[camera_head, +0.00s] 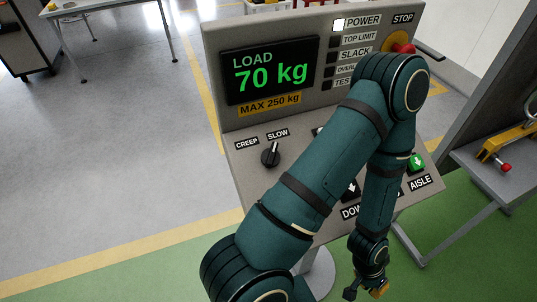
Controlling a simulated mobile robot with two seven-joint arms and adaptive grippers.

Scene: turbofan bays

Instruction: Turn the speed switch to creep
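The speed switch (271,156) is a black rotary knob on the lower left of the grey control panel (222,60). Its pointer leans up toward the SLOW label (278,134). The CREEP label (246,143) is up and left of the knob. My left arm crosses in front of the panel's middle and right side. My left gripper (366,291) hangs low at the bottom of the view, well below and right of the knob, touching nothing visible. Its fingers look spread apart and empty, partly cut by the frame edge. My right gripper is not in view.
The display (270,73) reads LOAD 70 kg. A red STOP button (403,47) and a green arrow button (417,162) sit on the panel's right; my arm hides other controls. A grey stand with a yellow tool (507,139) is at right.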

